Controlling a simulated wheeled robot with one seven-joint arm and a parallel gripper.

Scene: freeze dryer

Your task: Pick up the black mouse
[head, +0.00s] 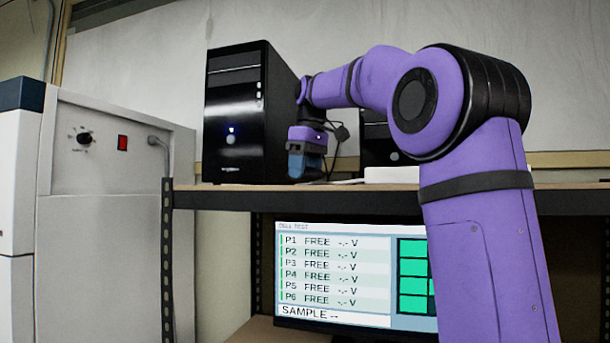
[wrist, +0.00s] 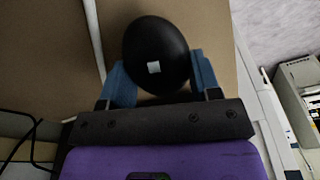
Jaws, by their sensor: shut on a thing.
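The black mouse (wrist: 157,48) is a smooth dark oval with a small pale square on it, seen in the wrist view between the blue fingers of my gripper (wrist: 161,78). The fingers sit on either side of it and are shut on it. Brown shelf surface shows around and behind the mouse. In the head view my gripper (head: 306,165) points down at the shelf top, in front of the right side of a black computer tower. The mouse cannot be made out there.
The black computer tower (head: 233,115) stands on the shelf (head: 260,187) close left of my gripper. A second dark tower (head: 376,145) and a white flat object (head: 392,174) are to the right. A monitor (head: 335,270) is below. A white cable (wrist: 94,35) runs beside the mouse.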

